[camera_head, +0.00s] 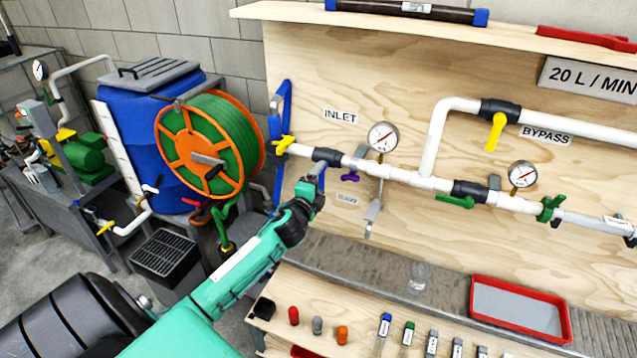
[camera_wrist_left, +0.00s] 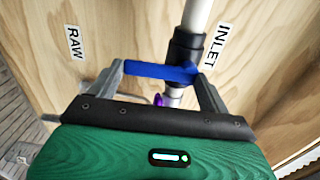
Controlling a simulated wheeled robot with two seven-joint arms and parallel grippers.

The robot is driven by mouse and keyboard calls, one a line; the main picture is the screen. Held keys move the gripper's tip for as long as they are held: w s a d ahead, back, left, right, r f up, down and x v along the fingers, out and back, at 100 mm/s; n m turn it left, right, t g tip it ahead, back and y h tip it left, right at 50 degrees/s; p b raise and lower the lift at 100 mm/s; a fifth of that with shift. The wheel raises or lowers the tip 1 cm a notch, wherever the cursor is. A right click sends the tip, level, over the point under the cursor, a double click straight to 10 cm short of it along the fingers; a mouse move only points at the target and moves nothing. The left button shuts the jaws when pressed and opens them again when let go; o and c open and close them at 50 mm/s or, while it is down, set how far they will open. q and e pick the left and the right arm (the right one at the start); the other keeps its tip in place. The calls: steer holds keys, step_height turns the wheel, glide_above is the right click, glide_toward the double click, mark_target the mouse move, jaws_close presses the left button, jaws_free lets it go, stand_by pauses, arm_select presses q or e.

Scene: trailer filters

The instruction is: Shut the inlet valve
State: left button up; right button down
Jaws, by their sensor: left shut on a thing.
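The inlet valve is a black body (camera_head: 327,155) on the white pipe, below and left of the INLET label (camera_head: 341,116). In the left wrist view the black valve body (camera_wrist_left: 186,46) carries a blue lever handle (camera_wrist_left: 160,71), which lies across the line of the pipe. My left gripper (camera_head: 317,172) reaches up to the valve from below. In the left wrist view its two fingers (camera_wrist_left: 162,82) are shut on the blue handle, one towards each end. In the head view the handle is mostly hidden by the gripper. My right gripper is not in view.
A purple handle (camera_head: 350,177) and a pressure gauge (camera_head: 383,137) are close to the right. The hose reel (camera_head: 207,145) stands left. Below are a bench with small parts and a red tray (camera_head: 519,281).

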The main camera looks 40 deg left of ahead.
arm_select(q)
steer(key=o, duration=1.3)
steer(key=shift+o, duration=0.2)
steer(key=shift+s+d+f, duration=0.1)
steer(key=shift+s+f, duration=0.05)
steer(key=shift+s, duration=0.35)
steer(key=b+v, duration=0.3)
steer(key=v, duration=0.9)
steer(key=shift+s+d, duration=0.15)
steer(key=shift+s, duration=0.2)
